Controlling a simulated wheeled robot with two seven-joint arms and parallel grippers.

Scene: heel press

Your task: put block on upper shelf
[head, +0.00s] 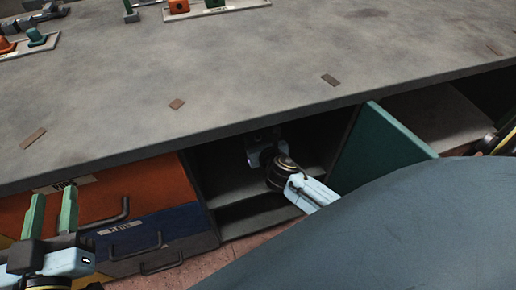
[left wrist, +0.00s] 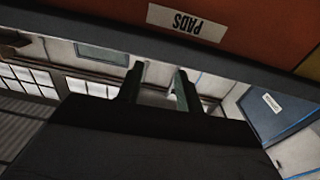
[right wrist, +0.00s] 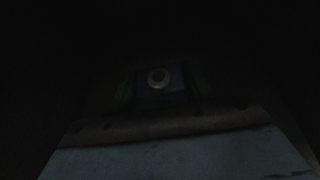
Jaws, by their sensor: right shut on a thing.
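My right gripper (head: 262,142) reaches deep into the open, shadowed cabinet compartment under the bench, above a shelf board (head: 228,178). In the right wrist view, very dark, the gripper is shut on a bluish block (right wrist: 150,97) with a pale round ring on its face. In the head view the block cannot be made out in the shadow. I cannot tell whether the block touches the shelf. My left gripper (head: 53,195), with green fingers, is open and empty in front of the drawers. Its fingers also show apart in the left wrist view (left wrist: 158,82).
A green cabinet door (head: 380,150) stands open right of the compartment. An orange drawer (head: 100,200) and a blue drawer (head: 150,235) with handles are to the left. The bench top (head: 250,75) overhangs the opening. A lower board (head: 250,215) lies below the shelf.

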